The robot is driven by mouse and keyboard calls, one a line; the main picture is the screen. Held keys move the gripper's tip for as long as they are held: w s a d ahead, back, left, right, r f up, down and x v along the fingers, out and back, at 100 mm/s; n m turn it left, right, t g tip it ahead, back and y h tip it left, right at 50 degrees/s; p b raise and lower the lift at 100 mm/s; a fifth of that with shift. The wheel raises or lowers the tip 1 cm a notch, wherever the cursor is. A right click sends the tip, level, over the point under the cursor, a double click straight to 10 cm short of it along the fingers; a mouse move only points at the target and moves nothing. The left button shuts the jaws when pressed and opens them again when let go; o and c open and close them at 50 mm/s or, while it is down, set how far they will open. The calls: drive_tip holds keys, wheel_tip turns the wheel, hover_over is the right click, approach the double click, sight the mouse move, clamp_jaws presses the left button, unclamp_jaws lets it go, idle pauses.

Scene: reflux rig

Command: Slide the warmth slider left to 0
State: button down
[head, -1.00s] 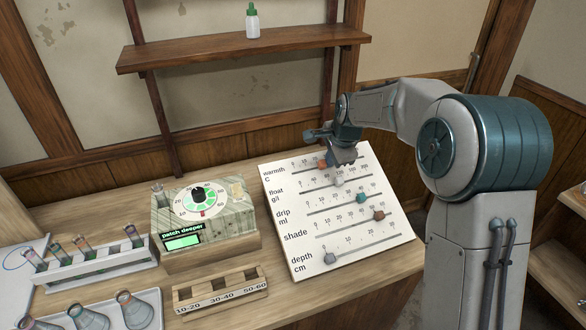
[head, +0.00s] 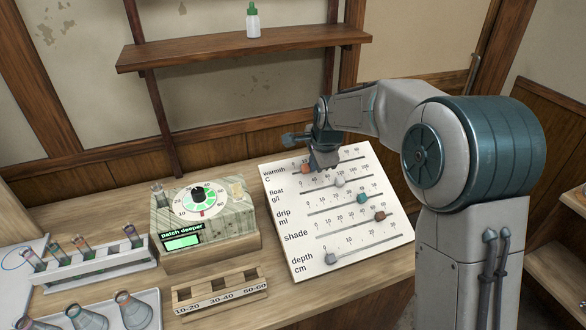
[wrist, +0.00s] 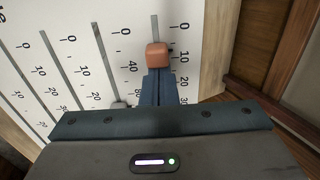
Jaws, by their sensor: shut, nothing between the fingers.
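The white slider panel (head: 330,246) lies tilted on the bench, with the warmth row at its top. The orange warmth knob (head: 305,168) is near the left end of its slot. In the wrist view the knob (wrist: 157,55) is beside the 10 mark, with the 0 mark and bare slot beyond it. My gripper (head: 317,167) is shut and empty. Its fingertips (wrist: 158,74) are against or very close to the knob's higher-number side; exact contact is hard to tell. The fingers hide part of the warmth scale.
Below are the white float knob (head: 339,181), teal drip knob (head: 362,198), red-brown shade knob (head: 379,216) and grey depth knob (head: 331,258). A dial box (head: 203,213) stands left of the panel, with a wooden rack (head: 220,292) in front of it.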

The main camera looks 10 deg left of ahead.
sight(312, 182)
drive_tip(key=shift+s+a, duration=0.65)
drive_tip(key=shift+a, duration=0.3)
drive_tip(key=shift+w+d+p+v, duration=0.15)
drive_tip(key=shift+p+v, duration=0.2)
drive_tip(key=shift+v, duration=0.5)
drive_tip(key=shift+w+d+p+v, duration=0.15)
drive_tip(key=shift+p+v, duration=0.25)
drive_tip(key=shift+v, duration=0.45)
drive_tip(key=shift+w+d+p+v, duration=0.15)
drive_tip(key=shift+p+v, duration=0.2)
drive_tip(key=shift+v, duration=0.55)
drive_tip(key=shift+s+d+r, duration=0.2)
drive_tip(key=shift+r, duration=0.1)
